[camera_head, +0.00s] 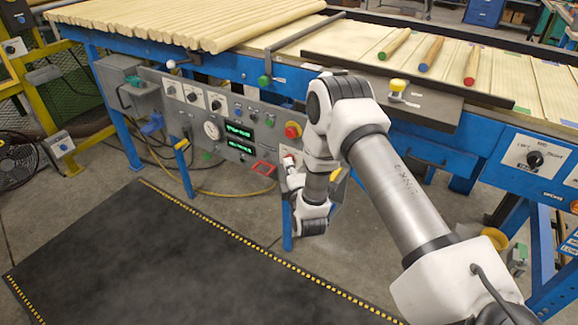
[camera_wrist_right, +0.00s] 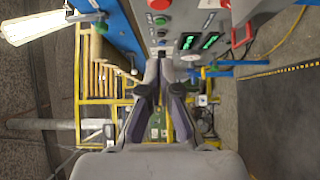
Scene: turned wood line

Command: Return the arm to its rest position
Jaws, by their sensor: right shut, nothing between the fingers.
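My right arm (camera_head: 400,195) comes in from the lower right, bends at a raised elbow (camera_head: 345,105) and drops to the wrist (camera_head: 312,215) in front of the blue machine's side. In the right wrist view my right gripper (camera_wrist_right: 162,78) has its two dark fingers together with nothing between them. It points along the control panel (camera_wrist_right: 190,20), which lies close beside it. In the head view the fingers are small and hard to make out near the panel's right end. My left gripper is not in view.
The control panel (camera_head: 205,112) has dials, green displays and a red emergency button (camera_head: 292,130). Wooden rods with blue, red and green ends (camera_head: 431,53) lie on the machine top. A black floor mat (camera_head: 180,265) is clear. A fan (camera_head: 17,160) stands at left.

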